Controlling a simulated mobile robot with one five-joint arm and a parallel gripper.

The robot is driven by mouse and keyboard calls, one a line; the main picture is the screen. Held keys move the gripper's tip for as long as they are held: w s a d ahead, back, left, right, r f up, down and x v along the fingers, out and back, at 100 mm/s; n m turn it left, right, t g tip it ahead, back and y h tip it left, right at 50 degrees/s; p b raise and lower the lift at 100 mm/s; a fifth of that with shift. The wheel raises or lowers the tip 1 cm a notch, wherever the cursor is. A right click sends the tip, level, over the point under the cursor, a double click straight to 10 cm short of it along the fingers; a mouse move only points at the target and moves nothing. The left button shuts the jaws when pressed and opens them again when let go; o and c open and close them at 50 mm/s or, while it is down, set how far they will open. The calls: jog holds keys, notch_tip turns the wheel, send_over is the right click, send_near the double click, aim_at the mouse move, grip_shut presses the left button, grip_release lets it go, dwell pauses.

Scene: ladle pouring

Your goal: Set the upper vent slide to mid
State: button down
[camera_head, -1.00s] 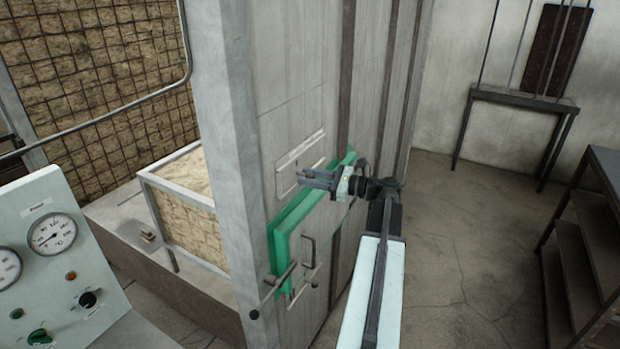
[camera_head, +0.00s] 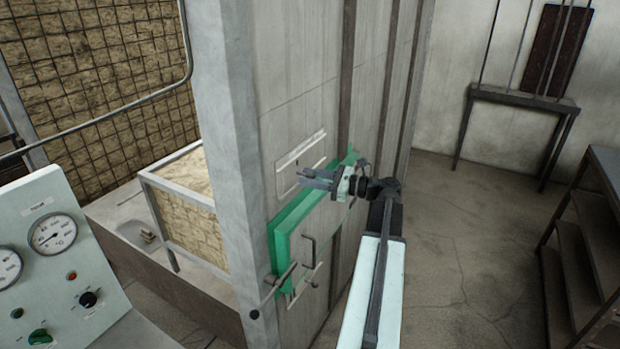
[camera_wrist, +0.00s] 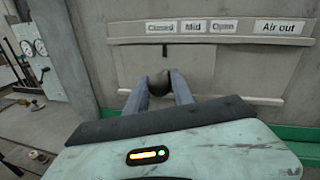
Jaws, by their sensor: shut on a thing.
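The upper vent slide (camera_wrist: 207,68) is a flat grey plate between two rails on the furnace wall. In the wrist view, labels above it read Closed (camera_wrist: 161,27), Mid (camera_wrist: 192,26) and Open (camera_wrist: 223,25), with Air out (camera_wrist: 280,27) at the right. My gripper (camera_wrist: 160,88) is shut on the slide's dark round knob (camera_wrist: 160,80), which appears roughly below Closed from this slanted view. In the head view my gripper (camera_head: 306,179) reaches left to the vent's lower edge, and its fingers hide the knob. The vent (camera_head: 299,155) shows just above it.
A gauge panel (camera_head: 60,285) stands at the left. A dark shelf unit (camera_head: 585,255) stands at the right, with open floor (camera_head: 470,240) between it and the wall.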

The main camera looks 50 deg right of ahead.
jog(key=d, duration=0.2)
jog(key=w+d, duration=0.1)
jog(key=d, duration=0.1)
jog(key=c, duration=1.1)
grip_release()
jog(key=v, duration=0.8)
jog(key=shift+w+a, duration=0.1)
